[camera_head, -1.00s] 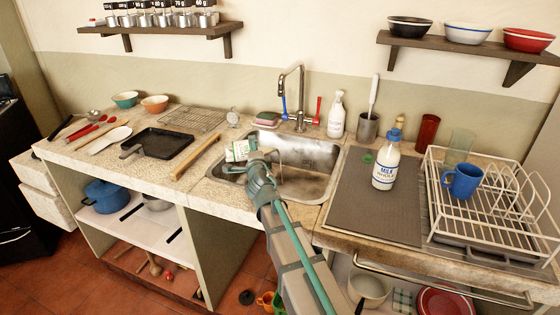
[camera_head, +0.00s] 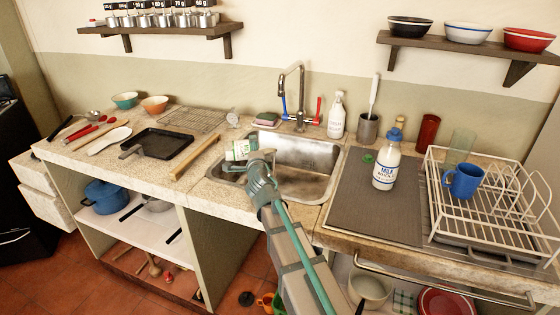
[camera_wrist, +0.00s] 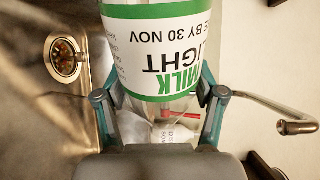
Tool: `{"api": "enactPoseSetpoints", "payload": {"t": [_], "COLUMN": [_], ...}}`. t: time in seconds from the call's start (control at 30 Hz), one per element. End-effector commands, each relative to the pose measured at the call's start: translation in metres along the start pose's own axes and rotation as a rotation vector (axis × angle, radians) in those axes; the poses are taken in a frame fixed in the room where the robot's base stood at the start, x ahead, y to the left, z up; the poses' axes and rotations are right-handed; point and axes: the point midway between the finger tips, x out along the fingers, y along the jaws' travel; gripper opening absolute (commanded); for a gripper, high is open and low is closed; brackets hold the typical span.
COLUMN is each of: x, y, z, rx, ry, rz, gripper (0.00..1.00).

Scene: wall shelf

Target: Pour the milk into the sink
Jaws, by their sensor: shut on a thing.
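My gripper (camera_head: 258,162) is shut on a clear bottle with a white and green label (camera_head: 239,149), held over the left part of the sink (camera_head: 305,186). In the wrist view the bottle (camera_wrist: 160,50) sits between my two fingers (camera_wrist: 160,98), and its label reads MILK LIGHT upside down. The lower part of the bottle looks see-through there. Its mouth is out of sight, and I cannot tell how much milk is inside. The sink drain (camera_wrist: 65,56) shows to the left in the wrist view.
The faucet (camera_head: 299,95) stands behind the sink. A second milk bottle with a blue cap (camera_head: 386,167) stands upright on the grey mat (camera_head: 370,205) at right, near the dish rack (camera_head: 500,215). A rolling-pin-like wooden bar (camera_head: 196,157) and a black tray (camera_head: 158,143) lie left.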

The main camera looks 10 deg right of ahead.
Motion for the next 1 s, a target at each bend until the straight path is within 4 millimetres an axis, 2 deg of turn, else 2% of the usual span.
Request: {"api": "enactPoseSetpoints", "payload": {"t": [1.0], "x": [-0.0002], "y": [-0.004], "z": [-0.0011], "rx": [0.049], "ry": [-0.003], "rz": [-0.001], "gripper": [0.07]}}
